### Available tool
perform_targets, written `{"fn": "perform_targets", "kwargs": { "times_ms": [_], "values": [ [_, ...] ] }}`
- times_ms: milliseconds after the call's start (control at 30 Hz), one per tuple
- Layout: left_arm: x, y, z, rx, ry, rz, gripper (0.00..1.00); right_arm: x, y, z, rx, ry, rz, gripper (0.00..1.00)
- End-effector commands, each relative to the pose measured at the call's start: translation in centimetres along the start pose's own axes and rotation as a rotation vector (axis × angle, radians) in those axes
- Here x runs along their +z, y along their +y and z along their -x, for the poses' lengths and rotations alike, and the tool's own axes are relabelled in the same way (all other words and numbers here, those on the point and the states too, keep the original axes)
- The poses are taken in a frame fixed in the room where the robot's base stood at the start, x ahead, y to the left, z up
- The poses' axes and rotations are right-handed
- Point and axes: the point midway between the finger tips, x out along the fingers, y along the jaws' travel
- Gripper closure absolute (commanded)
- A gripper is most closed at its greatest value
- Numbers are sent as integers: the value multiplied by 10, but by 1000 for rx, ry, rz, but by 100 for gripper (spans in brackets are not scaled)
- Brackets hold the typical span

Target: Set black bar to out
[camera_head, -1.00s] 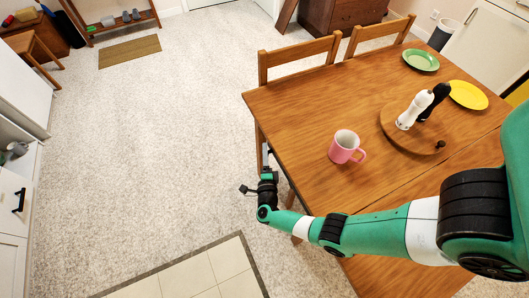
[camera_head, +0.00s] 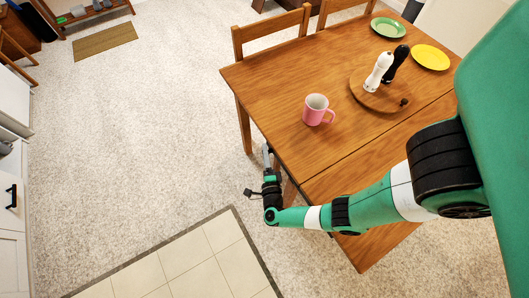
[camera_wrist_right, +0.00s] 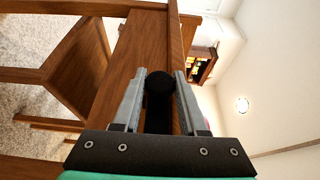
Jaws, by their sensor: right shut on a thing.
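The black bar (camera_wrist_right: 158,115) shows in the right wrist view with a round black knob at its far end. It lies between the two fingers of my right gripper (camera_wrist_right: 159,78), which is shut on it. In the head view my right gripper (camera_head: 266,155) is low beside the left edge of the wooden table (camera_head: 262,100). The bar cannot be made out there, so how far out it stands is unclear. My left gripper is not in view.
On the table are a pink mug (camera_head: 316,110), a round wooden board (camera_head: 368,97) with white and black mills, a green plate (camera_head: 388,28) and a yellow plate (camera_head: 431,57). Wooden chairs (camera_head: 272,32) stand behind. Carpet left of the table is clear.

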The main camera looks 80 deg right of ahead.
Motion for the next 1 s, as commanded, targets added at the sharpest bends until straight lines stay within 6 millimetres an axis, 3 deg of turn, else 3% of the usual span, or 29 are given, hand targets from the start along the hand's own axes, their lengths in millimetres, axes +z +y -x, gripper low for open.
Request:
{"fn": "perform_targets", "kwargs": {
  "times_ms": [100,133,267,667,1000],
  "values": [
    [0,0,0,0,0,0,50,-1,-2,0,-7,4,0,100],
    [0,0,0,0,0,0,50,-1,-2,0,-7,5,0,55],
    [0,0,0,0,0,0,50,-1,-2,0,-6,4,0,31],
    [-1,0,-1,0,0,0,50,0,-2,5,-4,0,0,30],
    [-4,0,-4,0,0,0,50,2,-1,68,-4,-8,0,30]
  ]
}}
